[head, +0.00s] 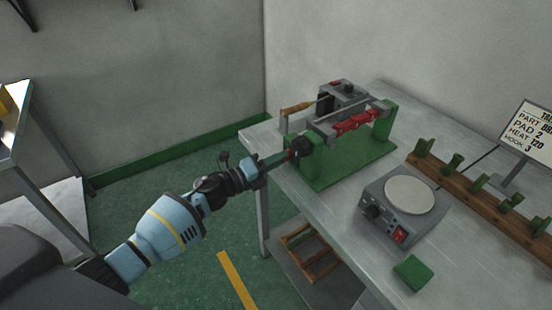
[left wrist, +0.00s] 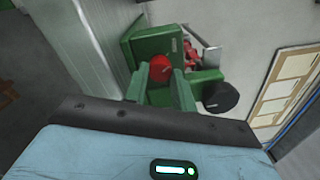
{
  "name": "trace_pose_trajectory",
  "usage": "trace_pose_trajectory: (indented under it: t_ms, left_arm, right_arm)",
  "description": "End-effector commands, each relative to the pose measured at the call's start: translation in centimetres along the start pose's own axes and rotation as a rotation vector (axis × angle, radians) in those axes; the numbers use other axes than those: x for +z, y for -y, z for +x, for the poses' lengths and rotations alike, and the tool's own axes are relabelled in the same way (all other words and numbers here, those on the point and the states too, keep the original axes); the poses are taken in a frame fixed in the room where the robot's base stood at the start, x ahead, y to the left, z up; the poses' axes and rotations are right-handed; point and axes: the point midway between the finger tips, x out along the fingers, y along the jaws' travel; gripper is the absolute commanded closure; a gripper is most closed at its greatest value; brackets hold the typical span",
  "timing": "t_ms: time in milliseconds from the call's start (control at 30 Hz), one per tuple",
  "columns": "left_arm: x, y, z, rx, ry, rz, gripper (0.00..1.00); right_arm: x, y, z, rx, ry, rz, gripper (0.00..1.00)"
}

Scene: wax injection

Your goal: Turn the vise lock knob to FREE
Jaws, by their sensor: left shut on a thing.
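The vise (head: 381,124) stands on the table, with a green frame and base, grey upper parts and red pieces along its front. A small red knob (head: 293,155) sits at its near left end, and it also shows in the left wrist view (left wrist: 161,67). My left gripper (head: 287,158) reaches in from the left and is shut on the red knob, its green fingers around it and hiding part of it. A larger black knob (head: 302,146) is right beside the fingers, also in the left wrist view (left wrist: 220,96). No knob marking is readable. My right gripper is out of view.
On the table (head: 330,212) stand a grey hot plate (head: 405,213) with a round pale top, a green pad (head: 412,272) and a wooden rack (head: 480,200) with green pieces. A sign (head: 531,132) stands behind. A wooden-handled tool (head: 296,108) is at the vise's left.

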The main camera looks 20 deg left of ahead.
Motion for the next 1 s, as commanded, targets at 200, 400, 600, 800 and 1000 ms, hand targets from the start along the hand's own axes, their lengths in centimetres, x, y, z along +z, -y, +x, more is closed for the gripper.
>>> trace_pose_trajectory:
  t_ms: [200,400,600,800,1000]
  left_arm:
    - [0.0,0.1,0.0,0.001,0.005,-0.127,0.97]
    - [0.0,0.0,0.0,0.002,0.008,-0.196,0.97]
    - [-0.1,0.0,0.0,0.003,0.009,-0.221,0.97]
    - [-0.1,0.0,0.0,0.003,0.010,-0.226,0.97]
    - [-0.1,0.0,0.0,0.003,0.010,-0.225,0.72]
  right_arm:
    - [-0.6,-0.1,-0.3,0.002,-0.008,-0.005,0.64]
    - [-0.8,-0.2,-0.4,0.003,-0.012,-0.007,0.64]
    - [-0.9,-0.2,-0.4,0.003,-0.014,-0.008,0.64]
    - [-1.1,-0.3,-0.3,0.004,-0.017,-0.008,0.64]
    - [-1.3,-0.3,-0.3,0.004,-0.022,-0.009,0.64]
